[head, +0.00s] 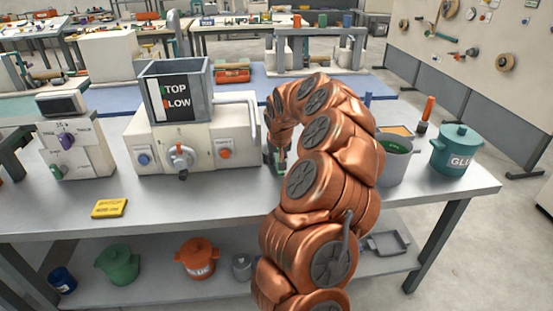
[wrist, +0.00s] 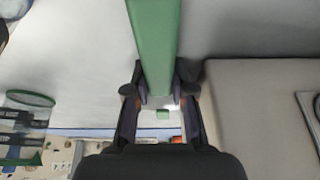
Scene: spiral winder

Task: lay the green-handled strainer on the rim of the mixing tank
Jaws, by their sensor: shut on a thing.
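My gripper (wrist: 160,98) is shut on a green handle (wrist: 153,45), which runs from the top edge of the wrist view down between the fingers. I take this as the strainer's handle; the strainer's head is not in the wrist view. In the head view my gripper (head: 280,162) is mostly hidden behind my copper arm, just right of the white machine and low near the bench top. A square, open-topped grey tank (head: 191,110) marked TOP and LOW stands on that machine. It looks like the mixing tank, and nothing visible lies on its rim.
A grey bucket (head: 394,171) with green inside and a teal glue pot (head: 453,151) stand to the right of my arm. A yellow block (head: 109,208) lies near the bench's front. A small control machine (head: 75,148) stands left. Clear bench top lies in front of the white machine.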

